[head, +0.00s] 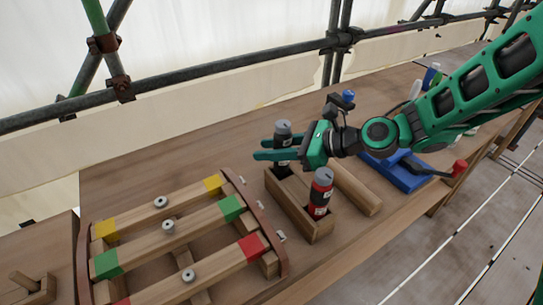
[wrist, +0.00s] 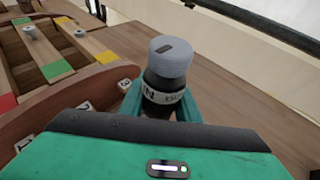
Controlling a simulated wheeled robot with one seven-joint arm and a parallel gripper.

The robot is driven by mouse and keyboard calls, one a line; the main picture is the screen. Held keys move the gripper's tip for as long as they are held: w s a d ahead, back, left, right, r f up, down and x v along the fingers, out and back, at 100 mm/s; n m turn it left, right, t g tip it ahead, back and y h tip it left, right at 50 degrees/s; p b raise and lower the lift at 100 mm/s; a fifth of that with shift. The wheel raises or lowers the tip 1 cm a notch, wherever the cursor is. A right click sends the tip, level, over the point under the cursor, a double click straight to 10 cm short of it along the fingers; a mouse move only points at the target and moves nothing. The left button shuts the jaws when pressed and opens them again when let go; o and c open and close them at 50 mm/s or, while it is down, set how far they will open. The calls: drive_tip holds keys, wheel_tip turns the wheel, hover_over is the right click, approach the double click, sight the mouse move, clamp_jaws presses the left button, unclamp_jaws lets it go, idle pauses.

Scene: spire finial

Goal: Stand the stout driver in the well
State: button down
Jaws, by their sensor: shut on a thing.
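A black cylinder with a grey slotted cap (head: 283,128) is between the fingers of my gripper (head: 268,148). In the wrist view the black cylinder (wrist: 166,80) stands about upright, with a pale lettered band, and the green fingers close around it. My gripper is shut on it at the far end of an open wooden box (head: 288,218). Its lower end is partly hidden, and I cannot tell whether it touches the box floor. A red cylinder with a grey cap (head: 321,192) stands in the near end of the box. No label clearly shows which is the stout driver.
A wooden frame with yellow, green and red painted bars (head: 170,225) and metal fittings lies left of the box. A loose wooden bar (head: 355,187) lies right of it. A blue tool with a red knob (head: 405,175) is farther right. Scaffold pipes run behind the bench.

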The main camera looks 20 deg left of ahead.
sight(271, 169)
drive_tip(key=shift+s+d+f, duration=0.15)
drive_tip(key=shift+f, duration=1.4)
drive_tip(key=c, duration=1.7)
unclamp_jaws()
drive_tip(key=shift+f, duration=0.1)
drive_tip(key=o, duration=0.4)
drive_tip(key=shift+r, duration=0.2)
drive_tip(key=v, duration=1.2)
drive_tip(key=shift+r, duration=0.15)
